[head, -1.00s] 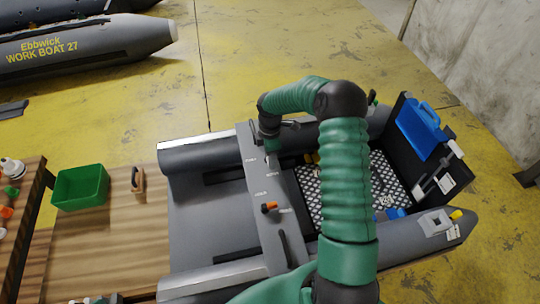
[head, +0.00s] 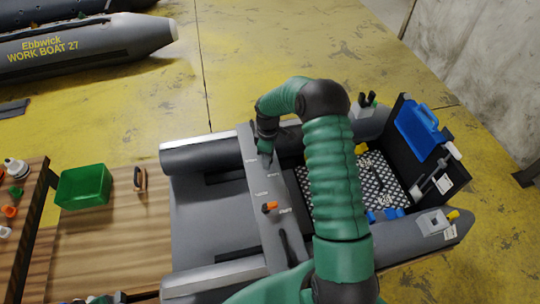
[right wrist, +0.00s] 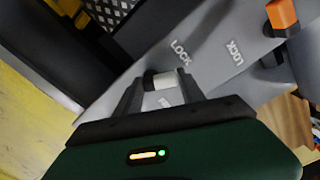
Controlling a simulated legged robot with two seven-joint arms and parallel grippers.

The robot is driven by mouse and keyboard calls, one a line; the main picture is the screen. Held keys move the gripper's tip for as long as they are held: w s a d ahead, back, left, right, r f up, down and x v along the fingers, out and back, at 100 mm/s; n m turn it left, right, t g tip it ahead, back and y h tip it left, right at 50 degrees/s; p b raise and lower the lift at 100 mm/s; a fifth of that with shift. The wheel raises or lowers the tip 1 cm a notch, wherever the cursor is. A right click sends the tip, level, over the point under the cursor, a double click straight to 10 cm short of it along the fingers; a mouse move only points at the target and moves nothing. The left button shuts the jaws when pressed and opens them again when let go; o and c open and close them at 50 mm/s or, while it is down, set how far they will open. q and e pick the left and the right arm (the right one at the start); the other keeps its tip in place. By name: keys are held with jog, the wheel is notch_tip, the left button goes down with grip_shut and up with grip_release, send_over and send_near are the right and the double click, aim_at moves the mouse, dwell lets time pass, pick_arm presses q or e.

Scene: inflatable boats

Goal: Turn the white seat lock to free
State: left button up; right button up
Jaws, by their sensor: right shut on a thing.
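The white seat lock (right wrist: 163,82) sits on the grey seat plank (head: 262,185) of the small boat, with a dark part beside its white part. My right gripper (right wrist: 160,90) is shut on it, one finger on each side. In the head view my right gripper (head: 265,153) points down at the far part of the plank, and the lock is mostly hidden there. The word LOCK (right wrist: 181,52) is printed on the plank near it; another label is partly covered by the gripper. Dark shapes at the bottom left edge of the head view may be my left gripper, too cut off to judge.
An orange lock (head: 269,207) sits nearer on the same plank. A wooden table at left holds a green bin (head: 83,187) and a wooden-handled tool (head: 140,180). A larger boat (head: 85,45) lies behind.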

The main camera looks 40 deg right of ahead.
jog(key=m, duration=0.2)
jog(key=w+m, duration=0.1)
jog(key=m, duration=0.3)
jog(key=shift+w+a+r+m+p, duration=0.15)
jog(key=shift+w+r+m+p, duration=0.15)
jog(key=shift+p, duration=0.1)
jog(key=m, duration=0.4)
jog(key=shift+w, duration=0.2)
jog(key=shift+w+d+m, duration=0.1)
jog(key=shift+d+m, duration=0.1)
jog(key=shift+m, duration=0.8)
jog(key=o, duration=1.1)
jog(key=shift+o, duration=1.3)
jog(key=shift+f, duration=0.2)
jog(key=shift+r, duration=0.1)
